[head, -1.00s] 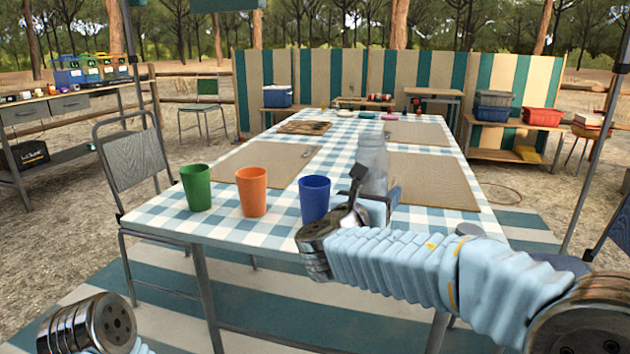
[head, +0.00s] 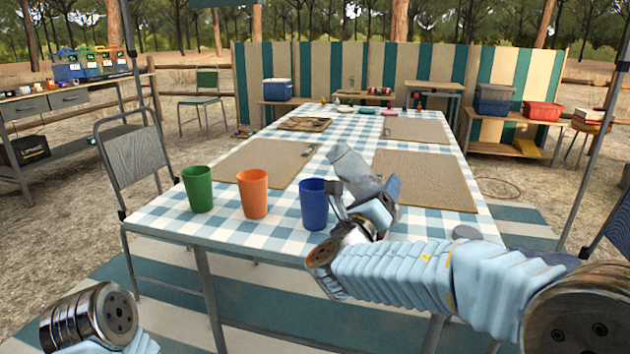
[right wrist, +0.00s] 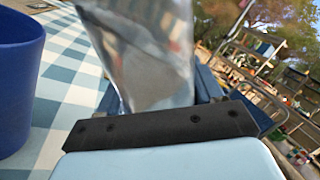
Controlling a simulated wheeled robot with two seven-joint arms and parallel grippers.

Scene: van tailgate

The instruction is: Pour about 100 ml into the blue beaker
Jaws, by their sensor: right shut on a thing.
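The blue beaker (head: 314,203) stands upright on the checked tablecloth near the table's front edge; its side fills the left of the right wrist view (right wrist: 18,85). My right gripper (head: 366,208) is shut on a clear bottle (head: 352,165), just right of the blue beaker. The bottle is tilted, its upper end leaning left toward the area above and behind the beaker. It also shows in the right wrist view (right wrist: 145,50). I cannot tell whether liquid is flowing. The beaker's inside is hidden. My left arm shows at the bottom left, but its gripper is out of view.
An orange cup (head: 254,194) and a green cup (head: 197,189) stand in a row left of the blue beaker. Tan placemats (head: 425,180) lie behind. A folding chair (head: 135,160) stands at the table's left side.

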